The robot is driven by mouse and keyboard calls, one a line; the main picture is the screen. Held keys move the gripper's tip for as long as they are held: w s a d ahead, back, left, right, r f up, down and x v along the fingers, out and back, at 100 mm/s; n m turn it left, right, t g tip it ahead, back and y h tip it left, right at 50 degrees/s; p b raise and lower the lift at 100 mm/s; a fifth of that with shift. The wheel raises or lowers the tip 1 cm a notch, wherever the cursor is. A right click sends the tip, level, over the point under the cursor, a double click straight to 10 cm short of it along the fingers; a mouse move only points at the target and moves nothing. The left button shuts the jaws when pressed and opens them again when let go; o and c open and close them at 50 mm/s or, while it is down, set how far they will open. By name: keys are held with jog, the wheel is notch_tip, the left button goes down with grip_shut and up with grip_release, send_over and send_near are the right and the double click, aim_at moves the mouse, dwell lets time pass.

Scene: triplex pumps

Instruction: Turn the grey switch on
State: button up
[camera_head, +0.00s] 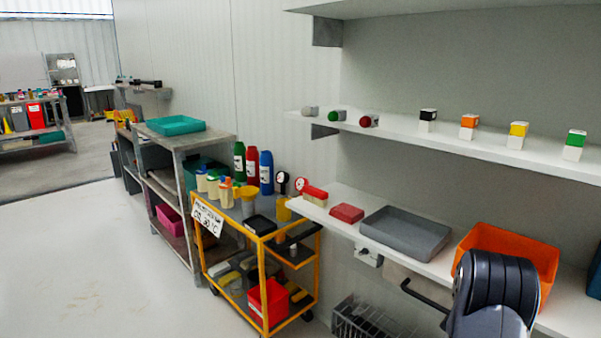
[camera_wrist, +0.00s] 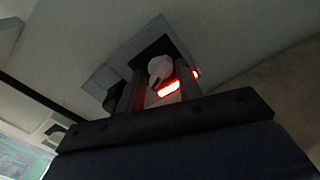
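In the wrist view, a grey square plate (camera_wrist: 103,82) with a dark inset is mounted on a pale surface. A whitish rounded knob or lever (camera_wrist: 160,67) stands in front of the dark inset; this looks like the grey switch. A red-lit patch (camera_wrist: 169,88) glows just below it, with a smaller red glow to its right. My gripper (camera_wrist: 160,92) has its two dark fingers apart, on either side of the knob and red glow. I cannot tell whether a finger touches the knob. In the head view my arm hides its own gripper.
A white shelf (camera_head: 398,253) holds a grey tray (camera_head: 405,233), a red box (camera_head: 347,213) and an orange bin (camera_head: 508,250). A small wall box (camera_head: 368,255) and a wire basket (camera_head: 362,318) are below it. A yellow cart (camera_head: 262,275) stands left; the floor beyond is clear.

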jog(key=shift+s+a+n+p, duration=0.55)
jog(key=shift+n+p, duration=0.5)
jog(key=shift+p, duration=0.25)
jog(key=shift+s+a+n+p, duration=0.5)
jog(key=shift+n+p, duration=0.55)
jog(key=shift+p, duration=0.2)
